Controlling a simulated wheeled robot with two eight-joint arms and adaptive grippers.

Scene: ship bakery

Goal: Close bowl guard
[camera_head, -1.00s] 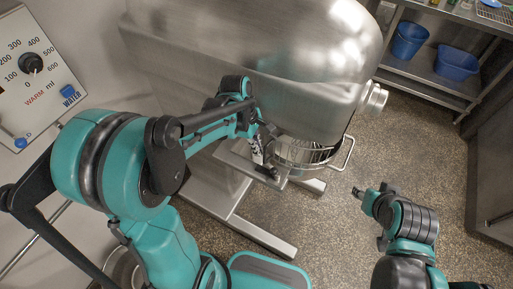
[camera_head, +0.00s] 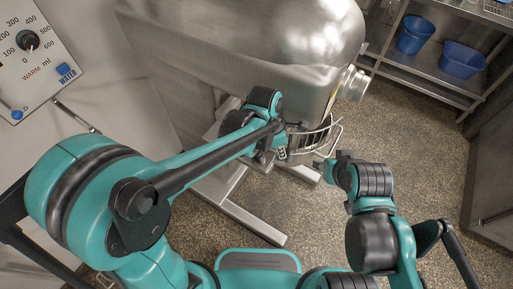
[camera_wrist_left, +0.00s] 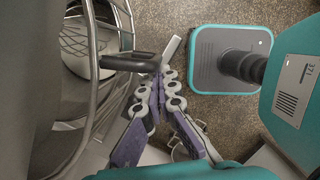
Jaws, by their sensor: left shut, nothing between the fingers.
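The wire bowl guard (camera_head: 326,132) curves around the bowl area under the steel mixer head (camera_head: 250,40). Its curved metal bars (camera_wrist_left: 126,18) fill the left of the left wrist view, with the bowl's inside behind them. My left gripper (camera_head: 283,151) is at the guard's left front in the head view. In the wrist view my left gripper (camera_wrist_left: 160,72) is shut and empty, with its tips close beside the guard bars and a dark bar (camera_wrist_left: 125,62). Whether they touch is unclear. My right gripper (camera_head: 321,165) is just below and right of the guard; its jaws are too small to read.
The mixer's steel foot (camera_head: 245,216) runs along the floor. A control panel (camera_head: 30,55) is at upper left. A metal shelf (camera_head: 420,75) with blue bins (camera_head: 462,60) stands at upper right. The speckled floor (camera_head: 430,150) between is clear.

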